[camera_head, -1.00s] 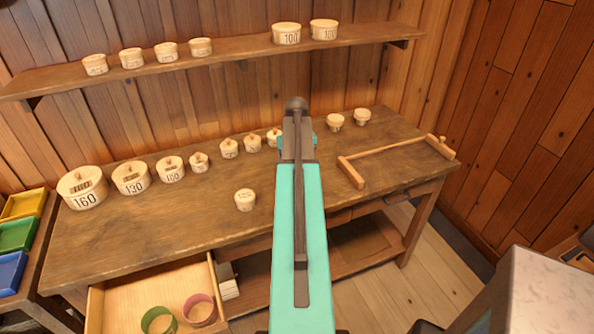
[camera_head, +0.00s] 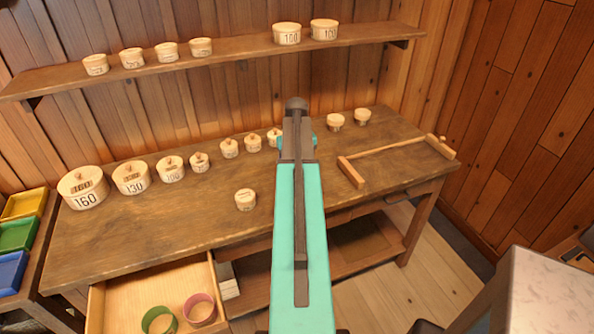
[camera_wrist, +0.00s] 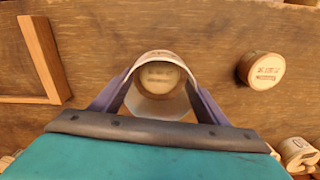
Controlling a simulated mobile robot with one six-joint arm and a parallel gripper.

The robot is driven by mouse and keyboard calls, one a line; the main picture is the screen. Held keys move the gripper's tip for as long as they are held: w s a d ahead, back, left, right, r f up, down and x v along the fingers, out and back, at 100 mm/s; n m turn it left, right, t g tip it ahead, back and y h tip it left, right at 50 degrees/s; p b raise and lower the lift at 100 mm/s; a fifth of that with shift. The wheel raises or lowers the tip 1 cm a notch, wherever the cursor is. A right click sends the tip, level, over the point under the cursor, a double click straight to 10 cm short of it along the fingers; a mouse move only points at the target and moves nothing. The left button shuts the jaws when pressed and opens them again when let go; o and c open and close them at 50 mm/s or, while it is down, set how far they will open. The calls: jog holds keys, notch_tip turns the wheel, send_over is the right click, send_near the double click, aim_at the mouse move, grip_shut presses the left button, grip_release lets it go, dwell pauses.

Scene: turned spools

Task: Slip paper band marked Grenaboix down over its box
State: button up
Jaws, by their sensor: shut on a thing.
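My gripper (camera_wrist: 158,90) has its purple fingers shut on the two sides of a pale paper band (camera_wrist: 160,112), an open ring, in the wrist view. A round wooden box (camera_wrist: 161,77) with small lettering on its lid shows through the band's opening. I cannot tell whether the band is above it or partly around it. The lettering on this box is too small to read, and no mark on the band is legible. In the head view my arm hides the gripper, the band and this box.
Another small labelled round box (camera_head: 245,199) stands alone on the workbench (camera_head: 120,235); it also shows in the wrist view (camera_wrist: 263,70). A row of lidded boxes (camera_head: 131,177) stands behind. A wooden frame (camera_head: 385,155) lies right. An open drawer (camera_head: 175,282) holds green and pink rings.

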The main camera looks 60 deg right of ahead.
jog(key=shift+f+b, duration=0.3)
jog(key=shift+f, duration=1)
dwell(1.4)
jog(key=o, duration=1.4)
jog(key=shift+o, duration=0.2)
jog(key=shift+w+r+p, duration=0.1)
jog(key=shift+r+p, duration=0.45)
jog(key=shift+r, duration=0.25)
notch_tip(320, 180, up, 7)
jog(key=p, duration=0.4)
dwell(1.3)
dwell(0.9)
